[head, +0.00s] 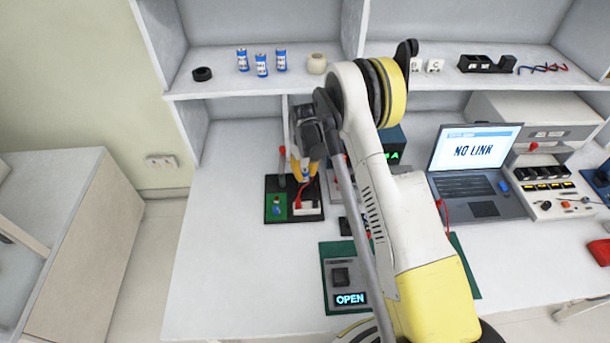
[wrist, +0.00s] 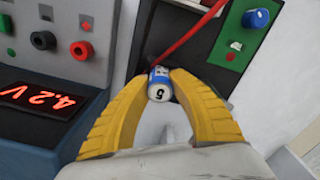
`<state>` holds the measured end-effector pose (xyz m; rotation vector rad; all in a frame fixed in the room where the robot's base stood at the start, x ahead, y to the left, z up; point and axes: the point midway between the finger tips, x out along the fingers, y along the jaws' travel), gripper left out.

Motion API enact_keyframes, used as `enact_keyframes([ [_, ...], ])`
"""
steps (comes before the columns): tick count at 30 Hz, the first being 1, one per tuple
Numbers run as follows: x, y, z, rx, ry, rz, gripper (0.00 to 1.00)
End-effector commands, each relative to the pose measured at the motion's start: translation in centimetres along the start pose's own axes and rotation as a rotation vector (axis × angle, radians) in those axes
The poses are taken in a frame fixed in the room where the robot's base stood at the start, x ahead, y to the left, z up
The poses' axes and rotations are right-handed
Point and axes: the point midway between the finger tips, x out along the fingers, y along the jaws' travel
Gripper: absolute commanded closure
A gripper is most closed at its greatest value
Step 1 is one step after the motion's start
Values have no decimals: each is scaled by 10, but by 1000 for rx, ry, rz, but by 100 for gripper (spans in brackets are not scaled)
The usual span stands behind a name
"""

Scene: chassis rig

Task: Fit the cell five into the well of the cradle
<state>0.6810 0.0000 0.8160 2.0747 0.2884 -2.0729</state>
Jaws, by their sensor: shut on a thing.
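My gripper (wrist: 162,84) has two yellow fingers, shut on cell five (wrist: 159,86), a small blue and white cylinder marked "5" on its end. In the head view my gripper (head: 304,172) is over the dark base (head: 312,188) at the back left of the bench. That base carries a green panel (head: 277,207) and a white block with red on it (head: 306,206). I cannot tell for certain which part is the cradle. Its well is not clearly visible, partly hidden by the fingers and cell. I cannot tell whether the cell touches anything below.
A red wire (wrist: 190,38) runs close by the cell. A meter reading 4.2 V (wrist: 40,97) stands left in the wrist view. A laptop (head: 475,160) shows NO LINK; a box (head: 342,272) shows OPEN. Several blue cells (head: 261,65) stand on the shelf. The bench's front left is clear.

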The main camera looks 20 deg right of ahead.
Motion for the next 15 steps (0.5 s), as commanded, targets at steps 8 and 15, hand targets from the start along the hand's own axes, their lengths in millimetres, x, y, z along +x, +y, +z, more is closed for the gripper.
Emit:
enact_keyframes([
  [8, 1, 0, 0, 0, 0, 0, 100],
  [15, 1, 0, 0, 0, 0, 0, 54],
])
